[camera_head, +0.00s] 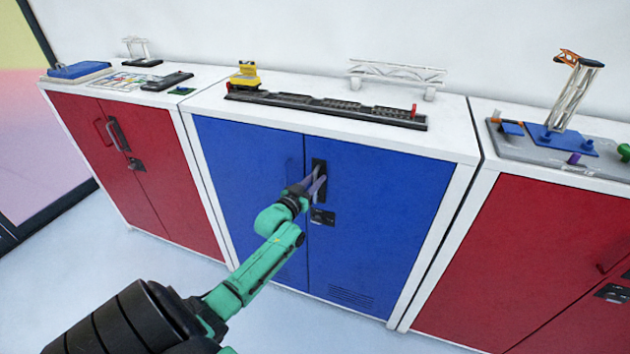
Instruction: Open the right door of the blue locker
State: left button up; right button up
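The blue locker (193,98) stands in the middle with a white frame and two blue doors. Its right door (385,215) looks shut, flush with the left door (235,165). A dark handle plate (319,167) sits on the right door near the centre seam, with a dark lock plate (322,216) below it. My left gripper (316,182) is at the handle plate, its grey fingers over the handle's lower part. Whether the fingers are closed around the handle cannot be told. My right gripper is not in view.
Red lockers stand on the left (175,180) and right (540,250). On the blue locker's top are a yellow model vehicle (245,76), a dark track (330,105) and a white truss (395,72). A crane model (572,95) stands at right. The floor in front is clear.

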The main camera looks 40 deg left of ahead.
pick_arm(q)
grip_shut()
dwell(1.4)
